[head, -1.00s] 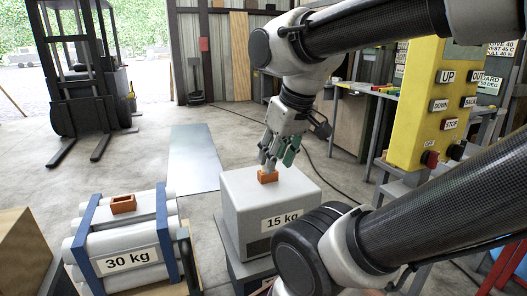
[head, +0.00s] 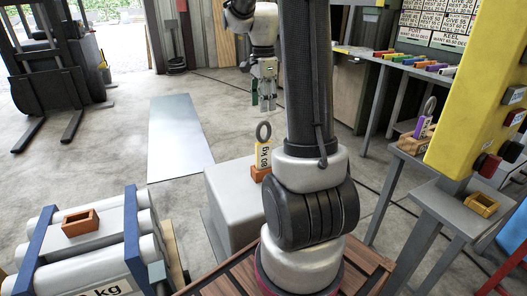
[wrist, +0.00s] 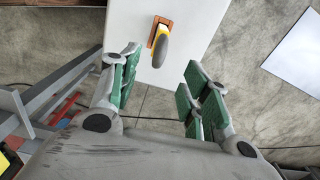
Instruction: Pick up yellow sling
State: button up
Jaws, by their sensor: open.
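The yellow sling (head: 264,153) stands upright in a small orange holder (head: 260,172) on top of the pale grey box (head: 226,196). It has a yellow body with a "kg" label and a dark grey ring on top. In the wrist view the sling (wrist: 158,49) shows from above, in its orange holder, ahead of the fingers and a little left of the gap's middle. My gripper (head: 264,104) is open and empty above and beyond the sling in the head view. Its green-padded fingers (wrist: 160,92) are spread wide in the wrist view, not touching the sling.
A purple sling (head: 424,124) stands in a holder at right, near an empty yellow holder (head: 482,204). The yellow button panel (head: 477,95) rises at far right. Another orange holder (head: 81,223) sits on the pipe rack at left.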

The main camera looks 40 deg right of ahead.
aim_at(264, 120)
notch_tip(264, 120, down, 8)
jog(key=shift+d, duration=0.1)
grip_shut()
dwell(0.4)
